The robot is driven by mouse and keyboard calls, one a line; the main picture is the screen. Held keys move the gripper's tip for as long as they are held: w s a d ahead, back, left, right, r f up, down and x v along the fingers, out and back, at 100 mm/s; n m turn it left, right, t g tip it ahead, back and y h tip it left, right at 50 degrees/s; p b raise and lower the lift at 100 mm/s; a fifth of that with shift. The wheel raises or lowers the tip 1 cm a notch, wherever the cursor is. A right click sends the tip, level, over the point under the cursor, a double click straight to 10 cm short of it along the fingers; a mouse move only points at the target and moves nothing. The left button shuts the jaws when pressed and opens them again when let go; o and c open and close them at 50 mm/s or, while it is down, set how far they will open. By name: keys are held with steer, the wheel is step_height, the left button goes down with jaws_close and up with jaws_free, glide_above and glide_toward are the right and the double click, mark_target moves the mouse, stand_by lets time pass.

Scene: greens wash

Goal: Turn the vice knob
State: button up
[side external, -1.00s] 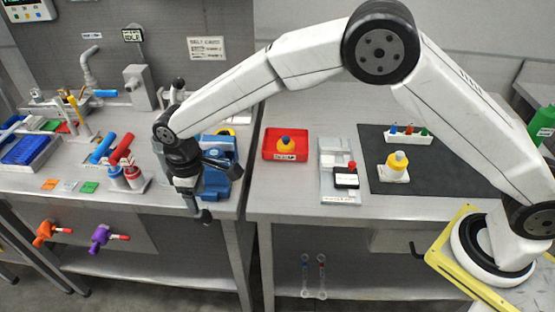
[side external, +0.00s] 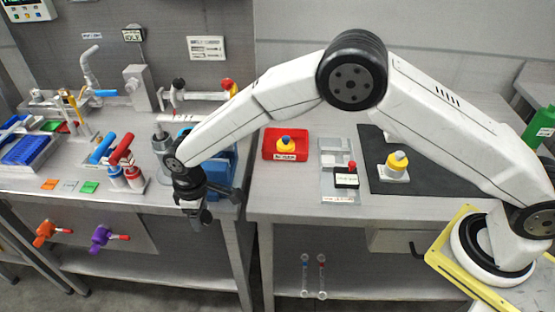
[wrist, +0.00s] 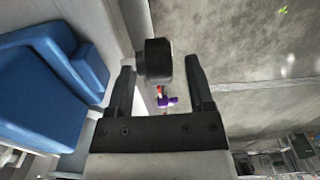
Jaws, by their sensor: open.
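The blue vice (side external: 226,172) stands at the front right edge of the left bench, partly hidden behind my arm. It shows large at the left of the wrist view (wrist: 45,75). The dark round vice knob (wrist: 154,60) shows in the wrist view between the fingertips, nearer the left finger. My gripper (wrist: 158,72) is open, with its fingers on either side of the knob; I cannot tell whether either touches it. In the side view my gripper (side external: 215,203) hangs at the bench's front edge, and the knob is hard to make out there.
A purple tap (side external: 101,238) and an orange tap (side external: 46,232) stick out below the bench front. Red and blue handled valves (side external: 122,160) stand left of my gripper. A red tray (side external: 268,146) sits on the right bench, across a gap.

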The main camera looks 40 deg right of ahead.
steer(key=shift+f, duration=0.5)
jaws_close()
steer(key=shift+w+a+f+g+h, duration=0.1)
steer(key=shift+f+g+h, duration=0.05)
steer(key=shift+g+h, duration=0.5)
steer(key=shift+a+f+g+h, duration=0.1)
steer(key=shift+g+h, duration=0.55)
steer(key=shift+w+g+h, duration=0.25)
steer(key=shift+g+h, duration=0.25)
steer(key=shift+h, duration=0.1)
steer(key=shift+s+d+r+g+h, duration=0.1)
steer(key=shift+s+d+g+h, duration=0.05)
steer(key=shift+s+g+h, duration=0.2)
stand_by(0.8)
jaws_free()
steer(key=shift+w, duration=0.1)
